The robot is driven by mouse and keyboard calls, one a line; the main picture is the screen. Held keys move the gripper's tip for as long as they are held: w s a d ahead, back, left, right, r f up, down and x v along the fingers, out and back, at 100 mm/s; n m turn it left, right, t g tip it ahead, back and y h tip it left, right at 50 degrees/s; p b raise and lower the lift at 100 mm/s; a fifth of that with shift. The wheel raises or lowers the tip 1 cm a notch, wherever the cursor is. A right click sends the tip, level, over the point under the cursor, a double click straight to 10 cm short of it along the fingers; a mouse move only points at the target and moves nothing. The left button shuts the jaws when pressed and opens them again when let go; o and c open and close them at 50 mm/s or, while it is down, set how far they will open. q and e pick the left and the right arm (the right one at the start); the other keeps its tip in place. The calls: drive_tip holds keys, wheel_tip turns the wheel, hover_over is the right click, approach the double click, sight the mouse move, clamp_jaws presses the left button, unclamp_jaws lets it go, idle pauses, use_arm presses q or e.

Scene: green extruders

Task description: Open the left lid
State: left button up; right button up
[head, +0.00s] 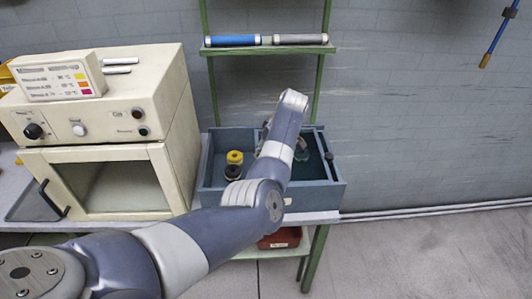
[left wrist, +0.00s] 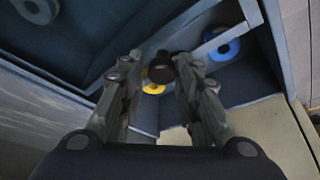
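A blue-grey box (head: 322,198) stands on the bench in the head view. A yellow spool (head: 235,157) and a black spool (head: 232,173) show in its left part. A dark panel lies over its right part; I cannot clearly make out the left lid. My left arm crosses in front of the box and hides its middle and most of my gripper. In the left wrist view my left gripper (left wrist: 160,62) has its fingers apart, with a round black knob (left wrist: 160,70) between or just beyond the tips. Contact is unclear. My right gripper is out of view.
A cream oven-like machine (head: 110,120) stands close left of the box. A shelf (head: 262,49) with blue and grey rolls is above. A blue spool (left wrist: 222,48) and a grey spool (left wrist: 36,8) also show in the left wrist view. Floor to the right is clear.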

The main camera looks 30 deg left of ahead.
use_arm(q)
drive_tip(key=shift+o, duration=0.5)
drive_tip(key=shift+r, duration=0.1)
drive_tip(key=shift+d, duration=0.1)
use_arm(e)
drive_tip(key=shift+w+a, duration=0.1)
use_arm(q)
drive_tip(key=v, duration=1.2)
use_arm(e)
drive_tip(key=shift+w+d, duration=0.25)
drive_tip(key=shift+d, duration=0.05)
